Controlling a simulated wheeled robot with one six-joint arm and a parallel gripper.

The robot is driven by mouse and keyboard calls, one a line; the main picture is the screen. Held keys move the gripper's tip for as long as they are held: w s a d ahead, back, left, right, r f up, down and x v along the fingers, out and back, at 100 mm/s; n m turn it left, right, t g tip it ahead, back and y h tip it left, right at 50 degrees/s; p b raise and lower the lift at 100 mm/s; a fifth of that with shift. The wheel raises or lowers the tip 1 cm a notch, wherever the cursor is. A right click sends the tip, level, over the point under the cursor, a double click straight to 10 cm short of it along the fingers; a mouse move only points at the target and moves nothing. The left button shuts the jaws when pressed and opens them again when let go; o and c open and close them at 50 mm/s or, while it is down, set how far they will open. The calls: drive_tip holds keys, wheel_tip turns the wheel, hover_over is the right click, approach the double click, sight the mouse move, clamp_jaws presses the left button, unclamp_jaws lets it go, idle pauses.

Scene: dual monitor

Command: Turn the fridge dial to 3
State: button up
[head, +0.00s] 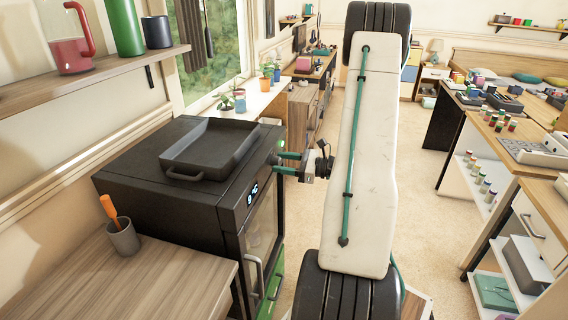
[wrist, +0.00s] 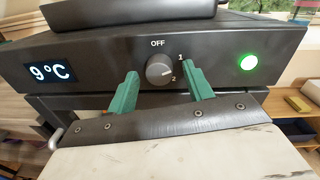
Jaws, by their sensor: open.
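The fridge (head: 215,205) is a black box on the left in the head view, with a lit display (wrist: 48,72) reading 9°C. In the wrist view, its round grey dial (wrist: 159,70) is at the centre of the front panel. OFF, 1 and 2 show around the dial; a 3 cannot be seen. The dial's light mark seems to point right, near 2, but is small. My gripper (wrist: 160,75) is open, its green fingers on either side of the dial; contact cannot be told. My gripper (head: 287,163) also shows at the fridge front in the head view.
A black tray (head: 210,147) lies on the fridge top. A green-lit round button (wrist: 249,62) is right of the dial. A wooden counter (head: 150,285) with a grey cup (head: 123,238) stands beside the fridge. Open carpet (head: 420,190) lies to the right.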

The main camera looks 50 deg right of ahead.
drive_tip(key=c, duration=1)
drive_tip(key=shift+o, duration=0.2)
